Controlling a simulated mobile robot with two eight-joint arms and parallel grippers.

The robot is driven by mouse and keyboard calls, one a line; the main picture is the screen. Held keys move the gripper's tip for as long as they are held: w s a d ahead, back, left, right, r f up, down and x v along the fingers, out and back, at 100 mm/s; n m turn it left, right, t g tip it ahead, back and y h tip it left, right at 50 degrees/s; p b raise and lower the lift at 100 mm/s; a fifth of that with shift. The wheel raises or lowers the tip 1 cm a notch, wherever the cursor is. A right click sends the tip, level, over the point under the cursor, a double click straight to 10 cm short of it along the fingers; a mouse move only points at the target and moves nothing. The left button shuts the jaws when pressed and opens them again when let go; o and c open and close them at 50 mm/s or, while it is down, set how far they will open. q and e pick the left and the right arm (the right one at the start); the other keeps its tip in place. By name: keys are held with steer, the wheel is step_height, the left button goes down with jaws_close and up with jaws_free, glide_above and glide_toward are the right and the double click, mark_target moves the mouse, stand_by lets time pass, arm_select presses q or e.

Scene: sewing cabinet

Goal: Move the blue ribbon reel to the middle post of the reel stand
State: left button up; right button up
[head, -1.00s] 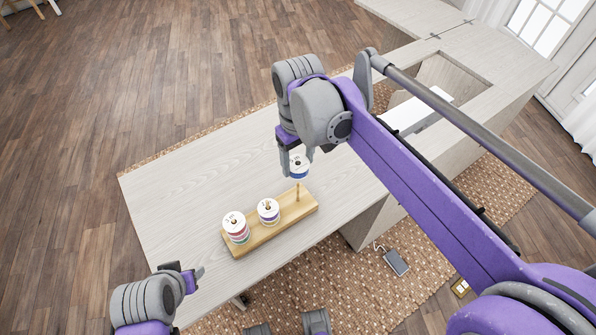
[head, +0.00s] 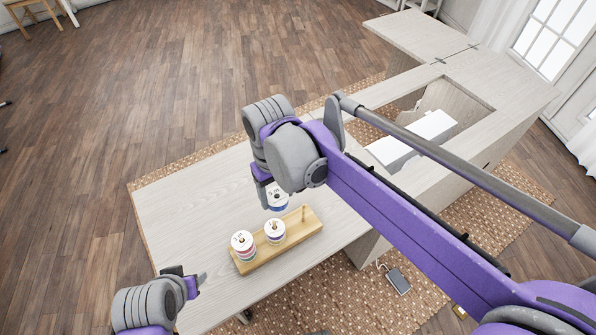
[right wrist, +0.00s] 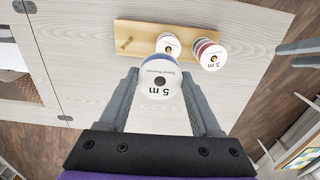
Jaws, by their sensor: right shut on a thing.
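The blue ribbon reel (head: 278,202), white-topped with a blue rim, is gripped by my right gripper (head: 272,200). In the right wrist view the reel (right wrist: 160,77) shows its "5 m" label between the two fingers. It is held above the table, just behind the middle post's reel as the head view shows it. The wooden reel stand (head: 290,235) has a bare post (head: 304,213) at its right end. A white reel (head: 275,229) sits on the middle post, and stacked reels (head: 243,243) sit on the left post. My left gripper (head: 190,279) is low at left, its finger gap unclear.
The pale wooden table top (head: 190,215) is clear left of and behind the stand. A white machine-like object (head: 412,140) sits in the cabinet opening at the back right. A dark pedal (head: 398,281) lies on the woven rug below.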

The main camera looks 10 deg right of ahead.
mark_target(272, 210)
steer(key=shift+s+a, duration=0.2)
steer(key=shift+a, duration=0.5)
steer(key=shift+s+a+f, duration=0.1)
steer(key=shift+a+f, duration=0.05)
steer(key=shift+f, duration=0.05)
steer(key=shift+s+f+b, duration=0.15)
steer(key=shift+f+b, duration=0.2)
steer(key=shift+f, duration=0.35)
step_height(272, 210, down, 4)
steer(key=shift+r+b, duration=0.25)
steer(key=shift+b, duration=0.95)
steer(key=shift+r, duration=0.1)
steer(key=shift+f, duration=0.3)
arm_select(q)
steer(key=shift+s+f+b, duration=0.2)
steer(key=shift+f, duration=0.75)
steer(key=shift+s+f+b, duration=0.2)
steer(key=shift+f, duration=0.7)
arm_select(e)
steer(key=shift+f, duration=0.5)
arm_select(q)
steer(key=shift+s+f+b, duration=0.2)
steer(key=shift+f+b, duration=0.7)
steer(key=shift+f, duration=0.05)
arm_select(e)
steer(key=shift+f, duration=1.5)
